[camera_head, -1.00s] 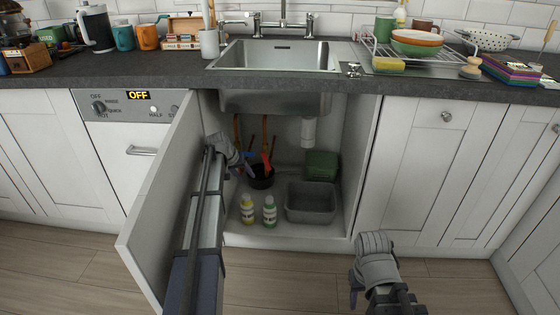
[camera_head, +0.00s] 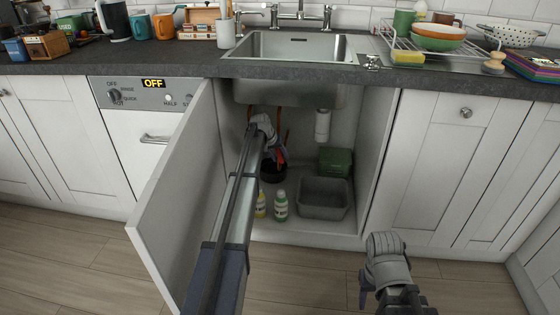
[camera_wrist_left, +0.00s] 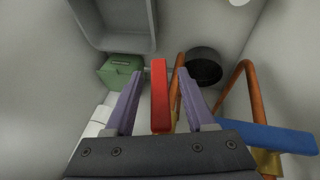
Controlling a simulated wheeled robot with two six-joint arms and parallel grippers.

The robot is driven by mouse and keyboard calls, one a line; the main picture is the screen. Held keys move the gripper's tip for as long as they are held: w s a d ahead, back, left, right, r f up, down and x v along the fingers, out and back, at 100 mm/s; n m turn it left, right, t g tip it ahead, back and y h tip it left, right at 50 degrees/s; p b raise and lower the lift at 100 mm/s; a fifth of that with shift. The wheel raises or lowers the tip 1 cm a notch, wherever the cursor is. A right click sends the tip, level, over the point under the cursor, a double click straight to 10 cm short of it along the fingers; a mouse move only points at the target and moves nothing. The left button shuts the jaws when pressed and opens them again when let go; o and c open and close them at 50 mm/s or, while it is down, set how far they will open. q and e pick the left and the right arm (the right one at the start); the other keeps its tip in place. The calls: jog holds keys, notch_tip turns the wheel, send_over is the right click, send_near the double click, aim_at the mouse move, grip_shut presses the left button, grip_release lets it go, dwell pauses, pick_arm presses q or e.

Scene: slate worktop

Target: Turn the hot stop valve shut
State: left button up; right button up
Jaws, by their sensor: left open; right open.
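Inside the open sink cabinet, a red lever handle (camera_wrist_left: 159,95) stands between the two purple fingers of my left gripper (camera_wrist_left: 158,74) in the left wrist view. The fingers are apart, with a gap visible on each side of the lever. A blue lever handle (camera_wrist_left: 265,137) on a brass fitting lies to the right, outside the fingers. In the head view my left gripper (camera_head: 274,148) reaches into the cabinet by the copper pipes and largely hides the valves. My right gripper (camera_head: 367,288) is open and empty in front of the cabinet, low over the floor.
Copper pipes (camera_wrist_left: 247,90) rise beside the levers. A black pot (camera_wrist_left: 204,66), a green box (camera_head: 335,161), a grey basin (camera_head: 325,199) and two bottles, one green-labelled (camera_head: 281,206), stand in the cabinet. The open cabinet door (camera_head: 176,205) is left of my left arm.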

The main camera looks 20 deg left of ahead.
pick_arm(q)
jog(key=shift+w+d+f, duration=0.1)
jog(key=shift+w+f, duration=0.15)
jog(key=shift+f, duration=0.15)
jog(key=shift+c, duration=0.2)
grip_shut()
dwell(1.2)
